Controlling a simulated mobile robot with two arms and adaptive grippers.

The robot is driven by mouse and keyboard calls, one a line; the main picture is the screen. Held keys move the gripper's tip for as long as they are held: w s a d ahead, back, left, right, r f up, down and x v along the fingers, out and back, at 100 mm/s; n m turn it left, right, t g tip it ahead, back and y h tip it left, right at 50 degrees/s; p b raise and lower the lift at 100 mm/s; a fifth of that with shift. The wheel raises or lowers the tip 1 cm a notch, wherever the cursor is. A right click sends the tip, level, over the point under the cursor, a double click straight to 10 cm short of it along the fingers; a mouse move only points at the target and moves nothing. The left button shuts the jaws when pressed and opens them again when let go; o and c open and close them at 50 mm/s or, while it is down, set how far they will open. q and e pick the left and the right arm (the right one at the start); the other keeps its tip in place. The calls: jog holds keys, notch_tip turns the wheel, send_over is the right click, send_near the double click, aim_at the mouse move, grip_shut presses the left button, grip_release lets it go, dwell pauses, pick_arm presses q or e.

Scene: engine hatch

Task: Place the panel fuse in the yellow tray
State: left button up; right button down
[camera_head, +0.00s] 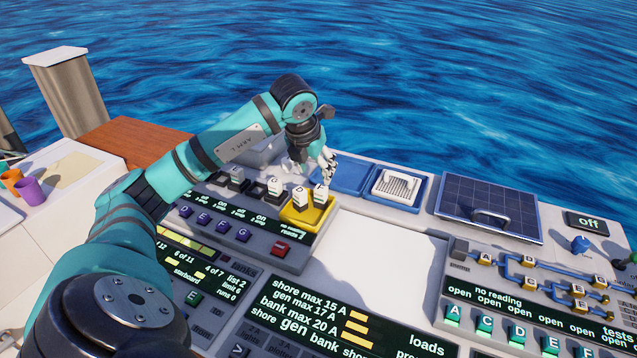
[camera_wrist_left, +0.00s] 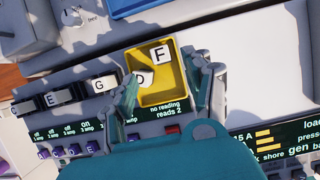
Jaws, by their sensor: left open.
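The yellow tray (camera_head: 317,217) stands at the right end of the fuse row and shows in the wrist view (camera_wrist_left: 163,99). A white-topped fuse marked F (camera_wrist_left: 160,55) and one marked D (camera_wrist_left: 141,78) are in it. I cannot tell which fuse is the panel fuse. My left gripper (camera_head: 313,163) is open above the tray, pointing down. In the wrist view the open fingers (camera_wrist_left: 163,76) lie on either side of the tray, with nothing gripped between them. My right gripper is out of view.
Fuses marked G (camera_wrist_left: 99,85) and E (camera_wrist_left: 51,100) stand in the row left of the tray. A blue tray (camera_head: 346,178) and a white slatted part (camera_head: 397,186) lie behind. A dark solar panel (camera_head: 490,205) is at right. A blank white surface (camera_head: 385,255) is clear.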

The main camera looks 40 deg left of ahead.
pick_arm(q)
jog(key=shift+v, duration=1.5)
